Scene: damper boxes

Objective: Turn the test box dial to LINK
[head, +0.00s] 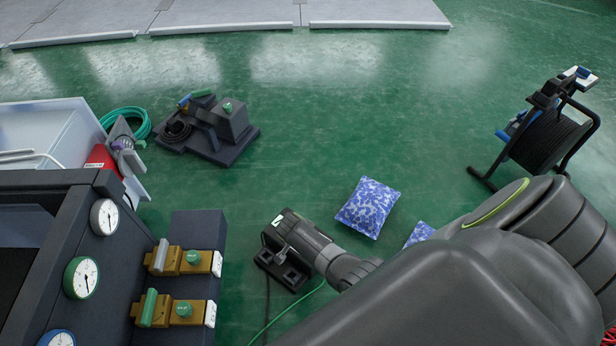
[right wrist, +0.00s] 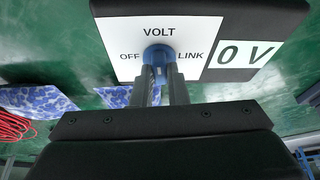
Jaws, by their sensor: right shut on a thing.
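The test box (right wrist: 285,15) fills the top of the right wrist view, dark with a white face marked VOLT, OFF on the left and LINK on the right. A display beside it reads 0 V. The blue dial (right wrist: 158,54) sits between OFF and LINK; which way it points is hard to tell. My right gripper (right wrist: 161,76) is shut on the dial, its fingers covering the dial's lower part. In the head view my right gripper (head: 288,250) is at a small dark box on the floor, largely hidden by the wrist. My left gripper is not in view.
A dark bench with gauges (head: 82,277) and brass valves (head: 185,262) stands at left. Blue patterned bags (head: 368,207) lie right of the box. A cable reel (head: 545,130) stands at right, a dark pump-like unit (head: 215,125) behind.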

